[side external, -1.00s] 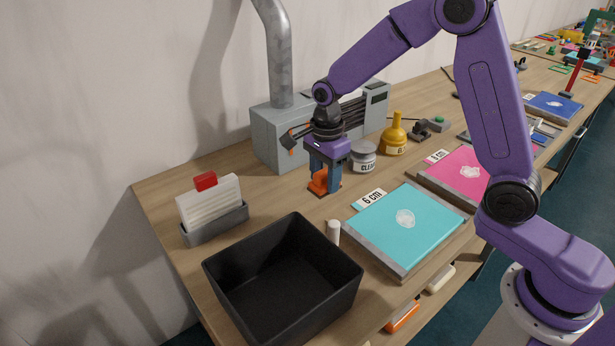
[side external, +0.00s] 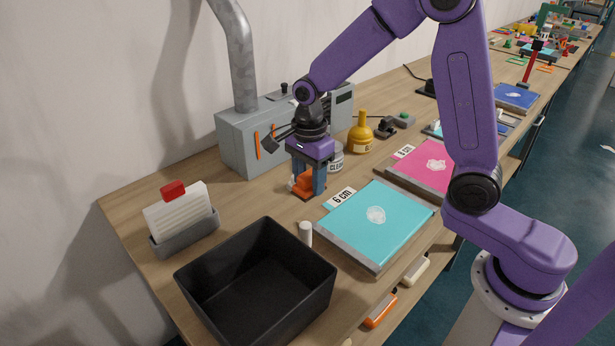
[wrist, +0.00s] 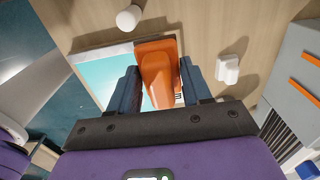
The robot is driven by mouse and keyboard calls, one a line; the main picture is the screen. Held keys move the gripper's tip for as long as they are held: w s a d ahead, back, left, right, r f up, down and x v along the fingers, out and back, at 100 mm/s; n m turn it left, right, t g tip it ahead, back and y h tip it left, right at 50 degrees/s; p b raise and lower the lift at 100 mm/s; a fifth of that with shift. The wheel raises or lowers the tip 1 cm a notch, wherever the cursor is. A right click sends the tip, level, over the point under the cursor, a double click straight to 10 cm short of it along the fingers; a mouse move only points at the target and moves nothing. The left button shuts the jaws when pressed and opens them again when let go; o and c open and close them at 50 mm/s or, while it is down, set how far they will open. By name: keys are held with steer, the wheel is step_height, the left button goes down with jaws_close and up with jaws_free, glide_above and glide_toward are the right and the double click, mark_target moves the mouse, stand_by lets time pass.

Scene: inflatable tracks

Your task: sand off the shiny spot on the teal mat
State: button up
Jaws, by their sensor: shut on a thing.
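The teal mat (side external: 350,235) lies on a grey-edged board on the bench, with a pale shiny spot (side external: 376,215) near its middle. A "6 cm" label (side external: 341,197) stands at its back left edge. My gripper (side external: 307,188) is upright to the left of the mat and shut on an orange sanding block (side external: 302,184), which seems slightly above the bench. In the wrist view the block (wrist: 158,75) sits between both fingers and covers part of the teal mat (wrist: 105,75). The shiny spot cannot be made out there.
A black bin (side external: 325,285) and a white cylinder (side external: 305,233) stand in front of my gripper. A small white piece (wrist: 228,68) lies beside it. A grey machine (side external: 240,140), a clear-labelled jar (side external: 336,160) and a yellow bottle (side external: 360,135) stand behind. A pink mat (side external: 420,175) is right.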

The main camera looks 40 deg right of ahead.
glide_above(366, 225)
step_height(366, 225, down, 2)
steer(key=shift+s+d+f, duration=0.1)
steer(key=shift+f, duration=1.95)
steer(key=shift+s+d+f, duration=0.1)
steer(key=shift+f, duration=1.9)
steer(key=shift+w+d, duration=0.15)
steer(key=shift+d, duration=0.15)
steer(key=shift+c, duration=0.4)
steer(key=shift+d+f, duration=0.2)
steer(key=shift+d, duration=3.35)
steer(key=shift+a, duration=3.85)
steer(key=shift+w+a+f, duration=0.1)
steer(key=shift+d+f, duration=0.1)
steer(key=shift+d, duration=3.85)
steer(key=shift+a, duration=4)
step_height(366, 225, up, 9)
steer(key=shift+f, duration=0.15)
steer(key=shift+d+f, duration=0.15)
steer(key=shift+f, duration=0.35)
